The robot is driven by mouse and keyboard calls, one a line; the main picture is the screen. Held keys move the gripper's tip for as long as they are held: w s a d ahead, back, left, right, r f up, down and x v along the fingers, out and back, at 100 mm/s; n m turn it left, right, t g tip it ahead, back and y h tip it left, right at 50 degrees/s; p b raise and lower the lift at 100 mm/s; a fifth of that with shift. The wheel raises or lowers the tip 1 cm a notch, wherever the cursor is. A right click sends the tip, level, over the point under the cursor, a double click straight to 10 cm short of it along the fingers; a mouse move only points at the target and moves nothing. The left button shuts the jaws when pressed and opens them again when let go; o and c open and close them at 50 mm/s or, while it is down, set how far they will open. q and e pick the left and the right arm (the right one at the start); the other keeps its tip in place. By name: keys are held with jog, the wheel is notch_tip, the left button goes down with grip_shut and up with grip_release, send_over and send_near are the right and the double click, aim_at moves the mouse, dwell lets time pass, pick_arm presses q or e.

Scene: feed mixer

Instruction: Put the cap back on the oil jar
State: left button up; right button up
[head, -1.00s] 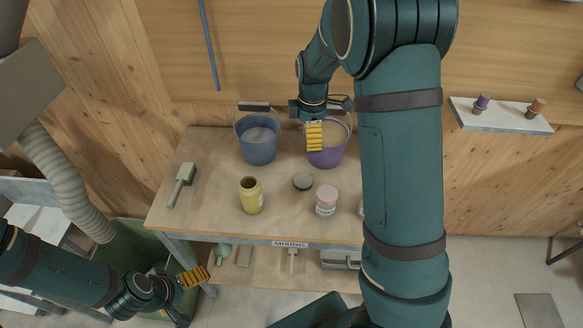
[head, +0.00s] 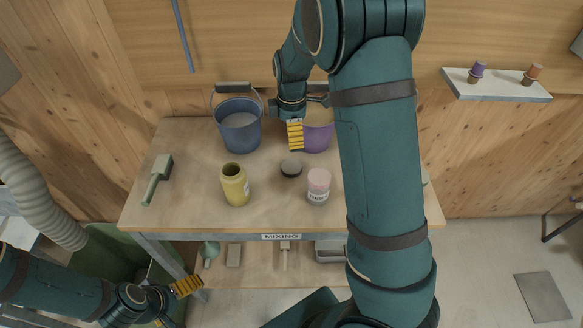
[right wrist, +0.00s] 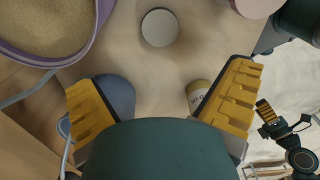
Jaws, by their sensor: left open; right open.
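The yellow oil jar (head: 235,187) stands upright with its mouth open on the bench, left of centre; it also shows partly behind a finger in the right wrist view (right wrist: 198,94). A round cap with a grey top and dark side (head: 291,168) lies on the bench to the jar's right; it also shows in the right wrist view (right wrist: 159,27). My right gripper (head: 295,136) is open and empty above the bench, behind the cap in the head view. My left gripper (head: 176,302) is open and empty, low in front of the bench's left end.
A pink-lidded jar (head: 318,186) stands right of the cap. A blue bucket (head: 239,126) and a purple bucket (head: 318,138) stand at the back. A brush (head: 158,178) lies at the left. The bench (head: 200,215) is clear around the oil jar.

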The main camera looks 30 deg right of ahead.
jog(key=b, duration=0.2)
send_over(293, 166)
notch_tip(293, 166, down, 9)
jog(key=shift+a+r, duration=0.15)
jog(key=shift+r, duration=0.05)
jog(key=shift+f+b, duration=0.35)
jog(key=shift+f, duration=2.25)
jog(key=c, duration=0.9)
